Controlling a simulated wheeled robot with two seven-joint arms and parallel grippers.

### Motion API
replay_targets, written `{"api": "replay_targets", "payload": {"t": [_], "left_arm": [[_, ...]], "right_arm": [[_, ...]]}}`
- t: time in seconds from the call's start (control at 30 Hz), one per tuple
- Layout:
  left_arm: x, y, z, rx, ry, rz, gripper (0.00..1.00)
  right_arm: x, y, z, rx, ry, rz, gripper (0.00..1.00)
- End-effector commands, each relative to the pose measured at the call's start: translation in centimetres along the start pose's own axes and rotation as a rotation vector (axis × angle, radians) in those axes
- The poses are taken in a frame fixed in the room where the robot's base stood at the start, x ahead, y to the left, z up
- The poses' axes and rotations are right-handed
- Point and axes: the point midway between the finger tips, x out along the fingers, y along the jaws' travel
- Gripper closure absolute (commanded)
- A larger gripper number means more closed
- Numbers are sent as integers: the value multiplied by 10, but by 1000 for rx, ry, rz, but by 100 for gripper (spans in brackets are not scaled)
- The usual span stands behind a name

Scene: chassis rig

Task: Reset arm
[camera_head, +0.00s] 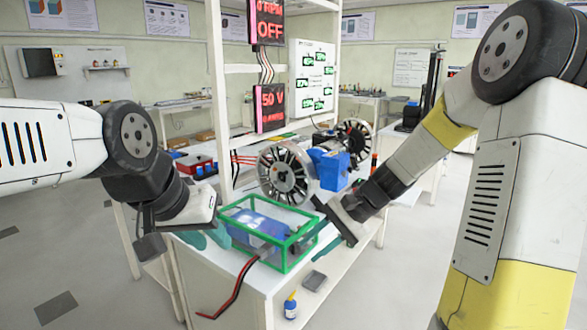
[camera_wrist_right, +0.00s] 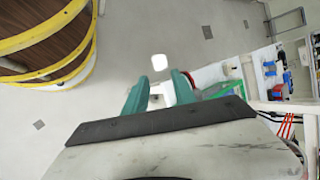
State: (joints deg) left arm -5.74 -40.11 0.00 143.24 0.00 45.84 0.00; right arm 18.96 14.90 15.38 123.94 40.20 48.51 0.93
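My left gripper (camera_head: 208,238) hangs at the left side of the green-framed clear box in the head view. Its two teal fingers look spread, and I see nothing between them. My right gripper (camera_head: 316,242) is at the right side of the same box. In the right wrist view its two teal fingers (camera_wrist_right: 160,90) stand apart with nothing gripped between them. The green-framed box (camera_head: 283,268) stands on the white table and holds a blue block (camera_head: 258,226). Whether either gripper touches the box I cannot tell.
A spoked motor wheel (camera_head: 284,174) and a blue part (camera_head: 332,168) stand behind the box. A red-black cable (camera_head: 238,290), a dark flat device (camera_head: 314,281) and a small blue bottle (camera_head: 290,306) lie near the front. A white frame with red displays (camera_head: 270,108) rises behind.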

Motion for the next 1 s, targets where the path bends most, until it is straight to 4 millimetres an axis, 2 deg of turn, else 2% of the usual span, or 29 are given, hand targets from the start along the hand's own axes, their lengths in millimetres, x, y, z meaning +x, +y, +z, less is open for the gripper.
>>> {"api": "replay_targets", "payload": {"t": [0.1, 0.3, 0.5, 0.6, 0.8, 1.0], "left_arm": [[0, 0, 0, 0, 0, 0, 68], [0, 0, 0, 0, 0, 0, 68], [0, 0, 0, 0, 0, 0, 68], [0, 0, 0, 0, 0, 0, 68], [0, 0, 0, 0, 0, 0, 68], [0, 0, 0, 0, 0, 0, 68]], "right_arm": [[-32, 4, 31, -170, 102, 97, 68], [-84, 20, 75, -426, 271, 232, 68], [-131, 42, 112, -648, 444, 326, 68], [-148, 52, 124, -728, 513, 352, 68], [-164, 64, 135, -810, 586, 379, 68], [-165, 66, 136, -818, 592, 382, 68]]}}
